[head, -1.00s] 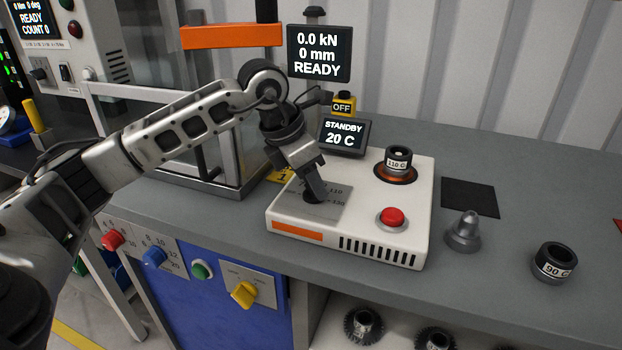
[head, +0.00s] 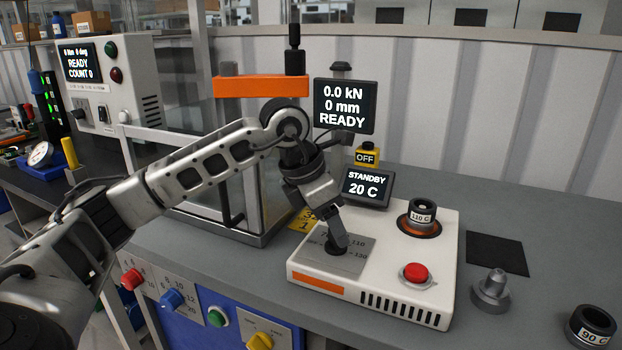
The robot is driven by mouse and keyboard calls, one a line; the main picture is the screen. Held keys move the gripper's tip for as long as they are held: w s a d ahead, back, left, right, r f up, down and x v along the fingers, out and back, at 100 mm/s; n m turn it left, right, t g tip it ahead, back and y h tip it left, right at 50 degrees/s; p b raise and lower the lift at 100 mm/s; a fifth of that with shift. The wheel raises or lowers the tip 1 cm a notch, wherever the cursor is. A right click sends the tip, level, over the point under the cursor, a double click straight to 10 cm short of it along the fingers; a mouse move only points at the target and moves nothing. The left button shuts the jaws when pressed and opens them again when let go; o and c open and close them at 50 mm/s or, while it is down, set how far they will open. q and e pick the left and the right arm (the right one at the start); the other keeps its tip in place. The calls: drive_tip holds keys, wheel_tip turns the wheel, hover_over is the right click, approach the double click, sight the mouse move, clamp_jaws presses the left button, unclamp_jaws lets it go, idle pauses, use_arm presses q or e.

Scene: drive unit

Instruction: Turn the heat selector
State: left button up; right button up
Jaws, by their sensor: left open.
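The heat selector (head: 333,248) is a small dark knob on a grey plate (head: 352,262) on top of the white heater box (head: 375,302). Parts of the printed plate, with 110 and 130 readable, show beside it. My left gripper (head: 338,238) points down at the knob, its fingers right at it and partly covering it. The jaws are open; I cannot tell whether they touch the knob. The heater's display (head: 366,188) reads STANDBY, 20 C. My right gripper is not in view.
A red button (head: 415,273) and a ring marked 110 C (head: 422,213) are on the heater box. A grey cone piece (head: 491,290) and a ring marked 90 C (head: 591,328) stand to the right. A press with an orange crossbar (head: 260,87) stands behind my left arm.

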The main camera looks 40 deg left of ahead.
use_arm(q)
drive_tip(key=v, duration=1.3)
drive_tip(key=shift+r, duration=0.3)
drive_tip(key=shift+s, duration=0.1)
